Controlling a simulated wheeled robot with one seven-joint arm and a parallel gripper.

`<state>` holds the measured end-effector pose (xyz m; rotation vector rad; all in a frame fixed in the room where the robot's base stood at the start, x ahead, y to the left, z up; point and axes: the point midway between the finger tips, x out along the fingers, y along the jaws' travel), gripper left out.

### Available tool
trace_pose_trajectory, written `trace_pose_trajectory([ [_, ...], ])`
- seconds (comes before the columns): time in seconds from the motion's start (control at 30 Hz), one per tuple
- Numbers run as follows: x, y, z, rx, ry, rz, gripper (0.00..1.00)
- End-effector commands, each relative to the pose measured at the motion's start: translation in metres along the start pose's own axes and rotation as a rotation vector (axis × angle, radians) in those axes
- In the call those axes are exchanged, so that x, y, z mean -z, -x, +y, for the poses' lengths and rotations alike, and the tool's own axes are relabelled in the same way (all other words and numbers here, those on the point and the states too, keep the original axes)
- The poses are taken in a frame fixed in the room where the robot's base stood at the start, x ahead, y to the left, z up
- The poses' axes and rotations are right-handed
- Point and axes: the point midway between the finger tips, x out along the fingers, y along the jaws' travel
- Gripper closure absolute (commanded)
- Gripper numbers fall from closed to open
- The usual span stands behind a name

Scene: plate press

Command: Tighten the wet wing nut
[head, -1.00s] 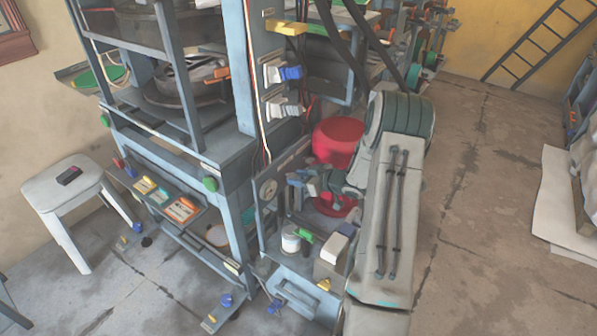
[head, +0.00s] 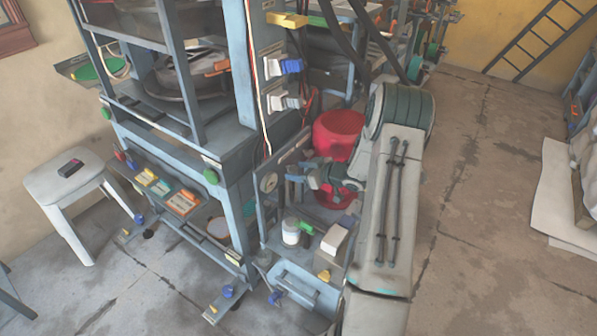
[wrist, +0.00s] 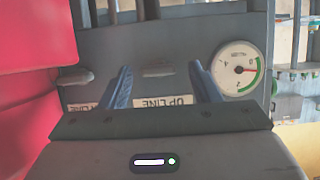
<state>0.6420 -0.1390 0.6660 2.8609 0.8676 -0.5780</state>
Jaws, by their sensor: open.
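In the wrist view, my gripper (wrist: 161,84) is open, with its two blue fingers spread toward a grey panel (wrist: 115,45). A small grey wing-shaped fitting (wrist: 158,69) shows on the panel between the fingers, apart from both. A second similar fitting (wrist: 75,76) is to the left, outside the fingers. I cannot tell from the picture which is wet. Labels sit by both fittings; the one by the middle fitting reads "OP LINE" upside down. In the head view, my gripper (head: 290,184) is at the cart's upright panel, and the fittings are too small or hidden.
A round gauge (wrist: 240,68) is on the panel, right of the fingers. A red drum (head: 338,133) stands close behind my gripper and fills the wrist view's left side. A white jar (head: 291,232) and a white box (head: 335,239) stand on the cart below. Open floor lies right.

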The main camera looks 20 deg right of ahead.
Motion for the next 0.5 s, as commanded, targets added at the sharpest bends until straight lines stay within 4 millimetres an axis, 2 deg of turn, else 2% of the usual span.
trace_pose_trajectory([
  [0.17,0.001,0.015,0.001,-0.003,0.000,-0.001,0.44],
  [0.5,0.001,0.090,0.000,-0.003,-0.001,0.000,0.44],
])
